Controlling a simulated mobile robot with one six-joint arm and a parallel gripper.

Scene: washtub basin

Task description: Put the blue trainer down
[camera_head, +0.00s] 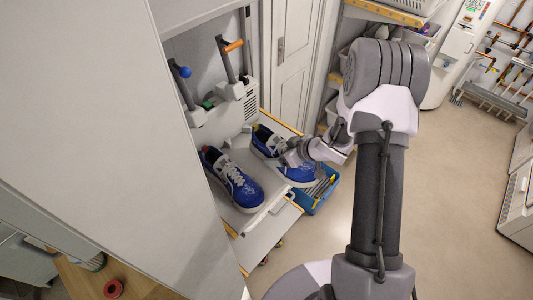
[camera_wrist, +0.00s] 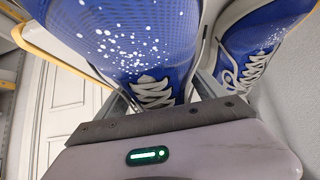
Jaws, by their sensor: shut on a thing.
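Two blue trainers with white laces, white soles and white speckles are side by side at a white shelf in the head view. My gripper (camera_head: 291,154) is shut on the right-hand blue trainer (camera_head: 302,173) and covers part of its middle. In the wrist view this held trainer (camera_wrist: 130,40) fills the left and centre, between my fingers (camera_wrist: 160,92). The other blue trainer (camera_head: 232,180) rests on the white shelf (camera_head: 221,198) to the left; it shows at the right in the wrist view (camera_wrist: 262,40). I cannot tell whether the held trainer touches the shelf.
A blue crate (camera_head: 326,192) sits below and right of the held trainer. A large pale panel (camera_head: 110,130) blocks the left. Open floor (camera_head: 460,190) lies to the right.

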